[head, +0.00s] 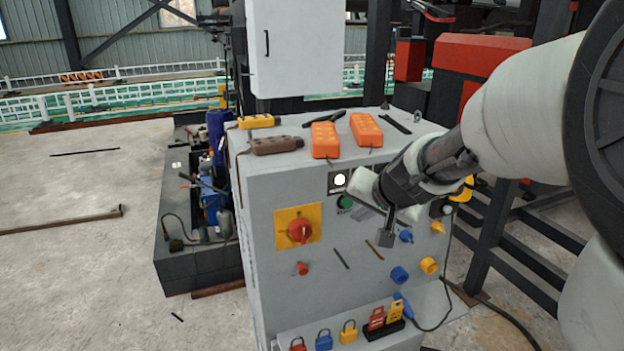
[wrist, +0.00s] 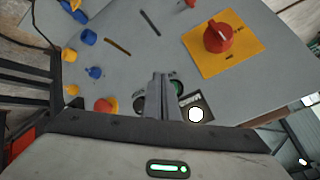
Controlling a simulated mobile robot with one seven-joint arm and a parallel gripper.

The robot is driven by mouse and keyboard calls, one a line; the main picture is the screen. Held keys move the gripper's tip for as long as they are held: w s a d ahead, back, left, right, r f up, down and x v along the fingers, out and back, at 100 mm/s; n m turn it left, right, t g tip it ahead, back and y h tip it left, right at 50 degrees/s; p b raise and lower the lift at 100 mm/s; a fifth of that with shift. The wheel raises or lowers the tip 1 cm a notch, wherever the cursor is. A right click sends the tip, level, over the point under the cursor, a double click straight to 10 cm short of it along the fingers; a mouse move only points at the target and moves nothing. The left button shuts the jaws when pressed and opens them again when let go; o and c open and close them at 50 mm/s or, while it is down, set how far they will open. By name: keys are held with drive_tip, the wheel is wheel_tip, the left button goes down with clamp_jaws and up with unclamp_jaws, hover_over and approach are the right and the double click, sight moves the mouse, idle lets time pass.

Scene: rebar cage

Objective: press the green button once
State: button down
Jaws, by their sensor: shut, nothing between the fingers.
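The green button (head: 345,201) is on the front of the grey control cabinet (head: 290,270), just below a round white lamp. In the wrist view the green button (wrist: 177,87) shows just right of the fingers, and they may cover part of it. My gripper (head: 386,238) is shut and empty, in front of the cabinet face. In the head view its tip is to the right of and lower than the button. In the wrist view the fingers of my gripper (wrist: 158,77) point at the panel beside the button. I cannot tell how far the tip is from the panel.
A red rotary switch on a yellow plate (head: 300,229) is left of the button. The white lamp (wrist: 195,114) is close to the fingers. Blue and yellow knobs (head: 400,275) are at the lower right. Orange pendants (head: 325,140) lie on top. Padlocks (head: 348,332) hang below.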

sight(349, 207)
drive_tip(key=shift+w+a, duration=0.2)
drive_tip(key=shift+w, duration=0.35)
drive_tip(key=shift+w, duration=0.15)
idle(1.6)
drive_tip(key=shift+w+a, duration=0.15)
drive_tip(key=shift+w, duration=0.1)
drive_tip(key=shift+w+a, duration=0.25)
drive_tip(key=shift+w, duration=0.55)
idle(0.9)
drive_tip(key=shift+s+d, duration=0.1)
drive_tip(key=shift+s, duration=0.05)
drive_tip(key=shift+s+d+b, duration=0.15)
drive_tip(key=shift+s+b, duration=0.05)
drive_tip(key=shift+s, duration=0.35)
drive_tip(key=shift+s+d+b, duration=0.15)
drive_tip(key=shift+s+b, duration=0.05)
drive_tip(key=shift+s, duration=0.3)
drive_tip(key=s, duration=0.1)
drive_tip(key=s+d+b, duration=0.1)
drive_tip(key=s, duration=0.2)
drive_tip(key=shift+s+d, duration=0.3)
drive_tip(key=shift+s, duration=0.1)
